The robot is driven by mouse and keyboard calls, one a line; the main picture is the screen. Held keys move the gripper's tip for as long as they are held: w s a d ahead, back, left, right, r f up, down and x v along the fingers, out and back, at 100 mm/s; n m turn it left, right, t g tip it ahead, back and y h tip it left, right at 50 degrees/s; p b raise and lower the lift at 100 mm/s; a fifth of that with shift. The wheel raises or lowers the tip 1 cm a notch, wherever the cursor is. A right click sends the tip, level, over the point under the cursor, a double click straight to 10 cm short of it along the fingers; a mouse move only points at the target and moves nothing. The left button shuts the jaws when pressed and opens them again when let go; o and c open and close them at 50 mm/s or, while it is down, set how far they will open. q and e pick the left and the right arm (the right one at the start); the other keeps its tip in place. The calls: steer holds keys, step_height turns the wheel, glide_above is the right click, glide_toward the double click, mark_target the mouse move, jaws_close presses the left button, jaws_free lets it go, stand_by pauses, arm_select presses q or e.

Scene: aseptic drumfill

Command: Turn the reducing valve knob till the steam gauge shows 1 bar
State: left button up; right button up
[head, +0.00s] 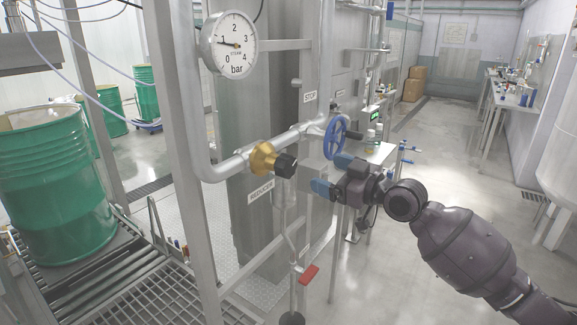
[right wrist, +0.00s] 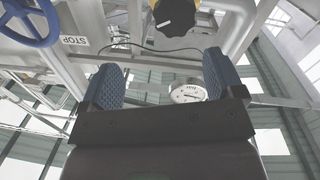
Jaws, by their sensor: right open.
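The reducing valve has a black ribbed knob (head: 285,166) on a brass body (head: 263,159), set in the steam pipe above the REDUCER label (head: 261,191). The knob also shows at the top of the right wrist view (right wrist: 175,14). The round white steam gauge (head: 229,60) hangs upper left; its needle points left, close to the 1 mark, too small to read exactly. My right gripper (head: 332,175) is open and empty, to the right of the knob and apart from it, its blue-padded fingers pointing towards it. My left gripper is not in view.
A blue handwheel (head: 335,137) by the STOP label (head: 310,96) stands just above my right gripper. A red-handled lever (head: 308,274) is below the knob. A green drum (head: 55,190) stands on rollers at left. The floor at right is clear.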

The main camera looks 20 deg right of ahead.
mark_target(291, 165)
steer(key=shift+n+g+y, duration=0.4)
steer(key=shift+n+y, duration=0.1)
steer(key=shift+y, duration=0.1)
steer(key=x, duration=0.3)
steer(key=p+x, duration=0.1)
steer(key=x, duration=0.2)
steer(key=a+p+x, duration=0.1)
steer(key=x, duration=0.2)
steer(key=shift+s+f, duration=0.15)
steer(key=shift+s, duration=0.15)
steer(key=shift+w+a, duration=0.4)
steer(key=shift+w, duration=0.1)
steer(key=shift+w+a+f, duration=0.1)
steer(key=shift+w, duration=0.05)
steer(key=c, duration=0.9)
steer(key=shift+m, duration=1.5)
